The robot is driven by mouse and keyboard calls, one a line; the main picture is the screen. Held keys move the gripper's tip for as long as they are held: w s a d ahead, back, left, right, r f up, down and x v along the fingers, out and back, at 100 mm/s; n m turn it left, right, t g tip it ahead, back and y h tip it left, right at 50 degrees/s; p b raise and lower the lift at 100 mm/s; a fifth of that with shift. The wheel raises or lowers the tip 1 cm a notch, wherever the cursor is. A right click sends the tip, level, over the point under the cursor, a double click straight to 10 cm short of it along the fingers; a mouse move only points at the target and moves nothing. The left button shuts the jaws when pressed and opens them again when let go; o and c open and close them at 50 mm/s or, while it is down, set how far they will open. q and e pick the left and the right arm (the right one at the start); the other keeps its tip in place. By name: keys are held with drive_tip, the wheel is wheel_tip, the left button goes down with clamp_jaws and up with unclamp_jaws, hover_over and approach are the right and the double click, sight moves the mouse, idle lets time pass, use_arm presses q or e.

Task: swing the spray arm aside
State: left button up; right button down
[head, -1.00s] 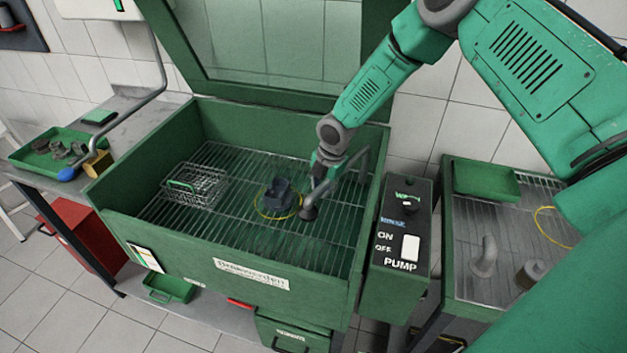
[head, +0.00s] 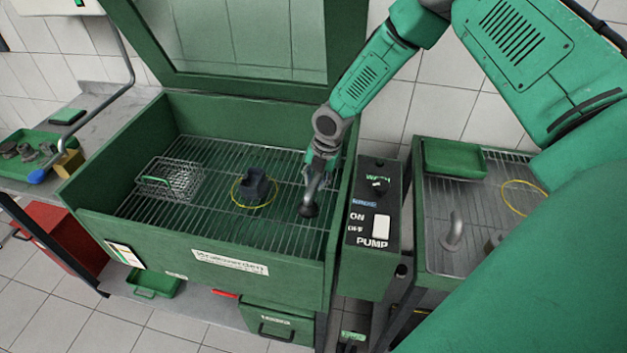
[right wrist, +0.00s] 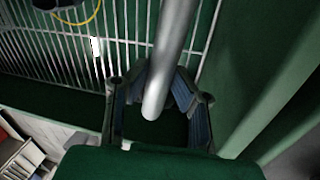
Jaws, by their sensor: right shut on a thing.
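The spray arm is a grey metal tube ending in a dark, round nozzle (head: 308,209) over the right side of the washer's grate. My right gripper (head: 318,178) is shut on the spray arm, above the nozzle. In the right wrist view the smooth grey tube (right wrist: 174,45) runs between the two fingers of my right gripper (right wrist: 158,95). A dark blue-grey part (head: 256,187) sits on the grate inside a yellow ring, left of the nozzle and apart from it. The gripper and forearm hide much of the tube in the head view. My left gripper is not in view.
The green washer cabinet (head: 125,228) has its lid (head: 230,45) raised behind. A wire basket (head: 172,180) stands on the grate's left. A pump switch box (head: 372,268) stands just right of the tank wall. A second grated tray with a bent grey pipe (head: 455,232) is farther right.

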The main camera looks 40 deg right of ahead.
drive_tip(key=c, duration=1.4)
unclamp_jaws()
drive_tip(key=shift+w+d+r, duration=0.2)
drive_tip(key=shift+w+r, duration=0.05)
drive_tip(key=shift+w, duration=0.1)
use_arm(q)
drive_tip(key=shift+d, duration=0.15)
use_arm(e)
drive_tip(key=shift+o, duration=0.2)
drive_tip(key=shift+s+f, duration=0.1)
drive_tip(key=shift+f, duration=0.05)
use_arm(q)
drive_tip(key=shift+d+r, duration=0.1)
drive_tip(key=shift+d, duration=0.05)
use_arm(e)
drive_tip(key=shift+d+f, duration=0.1)
drive_tip(key=shift+d, duration=0.05)
drive_tip(key=shift+r, duration=0.5)
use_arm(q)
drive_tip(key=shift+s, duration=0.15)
use_arm(e)
wheel_tip(320, 180, up, 11)
drive_tip(key=s+d, duration=0.1)
drive_tip(key=s, duration=0.1)
drive_tip(key=shift+d+f, duration=0.2)
drive_tip(key=shift+d, duration=0.1)
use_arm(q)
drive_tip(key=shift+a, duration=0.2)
use_arm(e)
drive_tip(key=shift+a, duration=0.15)
